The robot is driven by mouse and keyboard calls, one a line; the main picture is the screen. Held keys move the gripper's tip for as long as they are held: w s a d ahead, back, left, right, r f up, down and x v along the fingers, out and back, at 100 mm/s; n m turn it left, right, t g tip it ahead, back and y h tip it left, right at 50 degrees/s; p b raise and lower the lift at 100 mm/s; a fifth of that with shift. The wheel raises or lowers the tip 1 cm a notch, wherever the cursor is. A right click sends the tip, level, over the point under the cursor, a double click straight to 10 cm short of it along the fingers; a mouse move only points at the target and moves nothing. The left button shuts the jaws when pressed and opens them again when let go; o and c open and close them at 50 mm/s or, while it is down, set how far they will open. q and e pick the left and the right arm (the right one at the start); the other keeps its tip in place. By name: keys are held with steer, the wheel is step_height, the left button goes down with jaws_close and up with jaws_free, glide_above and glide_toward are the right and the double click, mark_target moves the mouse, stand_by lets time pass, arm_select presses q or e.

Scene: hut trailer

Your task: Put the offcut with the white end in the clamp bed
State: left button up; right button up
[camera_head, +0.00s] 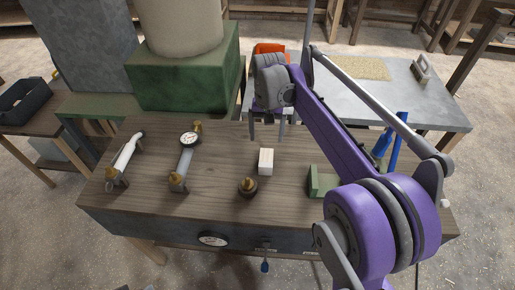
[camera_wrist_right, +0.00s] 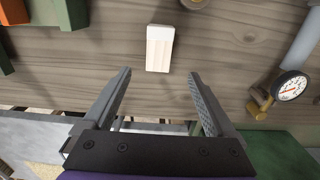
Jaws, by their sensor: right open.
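A small pale wooden offcut (camera_head: 266,161) with a white end lies on the workbench. In the right wrist view the offcut (camera_wrist_right: 160,50) lies just beyond the fingertips, centred between them, its white end on the far side. My right gripper (camera_head: 267,130) is open and empty, behind the offcut in the head view. Its two fingers also show in the right wrist view (camera_wrist_right: 160,74). A green, angled piece (camera_head: 316,182), which may be the clamp bed, stands to the right of the offcut, partly hidden by my right arm. My left gripper is not in view.
A brass-topped knob (camera_head: 247,186) stands close in front of the offcut. A dial gauge fitting (camera_head: 187,150) and a white-tubed fitting (camera_head: 126,158) stand to the left. A large green block (camera_head: 188,78) stands behind the bench. Bare wood lies between these items.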

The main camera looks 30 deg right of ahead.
glide_above(266, 156)
step_height(266, 156, down, 5)
steer(key=shift+b, duration=0.3)
steer(key=shift+w+f, duration=0.2)
steer(key=shift+f, duration=0.45)
step_height(266, 156, down, 4)
steer(key=shift+s+d+f+b, duration=0.1)
steer(key=shift+s+f+b, duration=0.1)
steer(key=shift+b, duration=0.1)
jaws_close()
steer(key=shift+r, duration=0.1)
